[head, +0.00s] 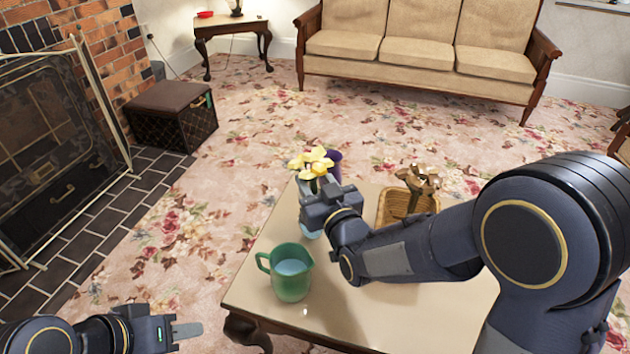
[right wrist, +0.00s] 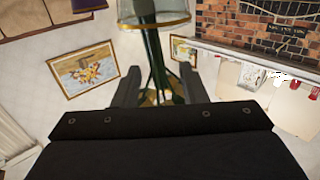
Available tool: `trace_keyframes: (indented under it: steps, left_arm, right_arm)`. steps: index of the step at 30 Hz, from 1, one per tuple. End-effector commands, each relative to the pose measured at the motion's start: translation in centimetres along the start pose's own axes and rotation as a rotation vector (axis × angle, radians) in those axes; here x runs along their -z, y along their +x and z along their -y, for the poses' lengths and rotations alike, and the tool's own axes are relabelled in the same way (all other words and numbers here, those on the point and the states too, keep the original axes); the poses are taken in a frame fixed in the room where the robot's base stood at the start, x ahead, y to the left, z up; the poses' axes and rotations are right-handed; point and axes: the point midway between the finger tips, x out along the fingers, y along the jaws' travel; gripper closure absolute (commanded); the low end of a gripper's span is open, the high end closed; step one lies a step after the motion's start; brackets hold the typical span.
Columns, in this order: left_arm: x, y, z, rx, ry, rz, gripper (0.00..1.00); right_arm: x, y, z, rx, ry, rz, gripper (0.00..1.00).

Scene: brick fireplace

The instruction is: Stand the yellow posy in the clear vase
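The yellow posy (head: 311,162) is upright above the clear vase, its blooms showing past my right gripper. The clear vase (head: 311,234) stands on the table, mostly hidden behind that gripper, with pale blue showing low down. In the right wrist view, which is upside down, green stems (right wrist: 156,62) run from the vase's gold rim (right wrist: 155,24) between the fingers. My right gripper (right wrist: 160,80) has its fingers apart, with gaps beside the stems. My left gripper (head: 187,330) is low at the left, away from the table, seen edge-on.
A green pitcher (head: 290,272) with pale blue liquid stands near the table's (head: 345,325) left edge. A purple vase (head: 334,160) is close behind the posy. The table front is clear.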

Motion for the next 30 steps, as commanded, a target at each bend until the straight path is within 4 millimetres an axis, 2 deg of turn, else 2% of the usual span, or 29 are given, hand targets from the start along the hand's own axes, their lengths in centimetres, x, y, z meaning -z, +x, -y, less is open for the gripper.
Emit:
trace_keyframes:
  steps: [8,11,21,25,30]
  left_arm:
    - [0.0,-0.1,0.0,0.000,0.000,0.000,0.64]
    - [0.1,-0.3,-0.1,0.000,0.000,0.000,0.64]
    - [0.5,-1.0,-0.5,0.000,0.000,0.000,0.64]
    - [0.6,-1.1,-0.5,0.000,0.000,0.000,0.64]
    - [0.6,-1.1,-0.5,0.000,0.000,0.000,0.64]
  right_arm:
    - [0.0,-0.2,0.0,0.000,0.000,0.001,0.62]
    - [0.1,-1.2,0.0,0.000,0.001,0.001,0.62]
    - [0.1,-6.7,0.0,0.000,0.002,0.001,0.62]
    - [0.0,-7.7,0.0,0.000,0.001,0.000,0.62]
    - [0.0,-7.8,0.0,0.000,0.000,0.000,0.62]
